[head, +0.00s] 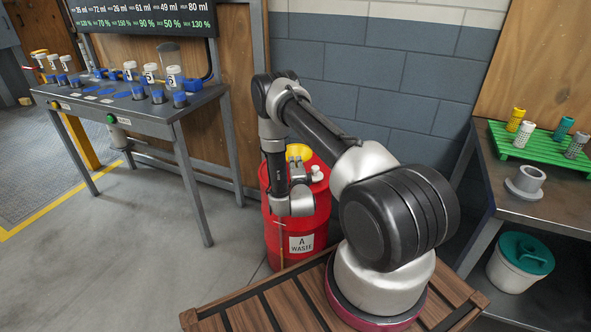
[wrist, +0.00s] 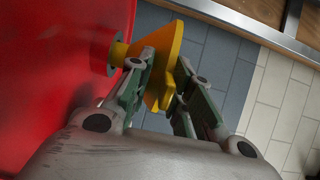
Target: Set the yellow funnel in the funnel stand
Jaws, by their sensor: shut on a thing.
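The yellow funnel (head: 299,151) is at the top of the red waste drum (head: 297,215), partly hidden by my arm in the head view. In the wrist view my gripper (wrist: 163,66) is shut on the flared part of the funnel (wrist: 167,55), one finger on each side. The funnel's narrow end meets a dark round opening (wrist: 112,58) in the drum top (wrist: 60,75); how deep it sits I cannot tell. A grey ring on a wide flange (head: 525,182), which looks like the funnel stand, is empty on the right-hand bench.
The right bench (head: 507,205) also carries a green rack (head: 540,147) with several coloured cylinders. A white bucket with a teal lid (head: 520,262) stands below it. A grey table (head: 150,115) with several cups is at left. A white-capped fitting (head: 316,173) sits on the drum.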

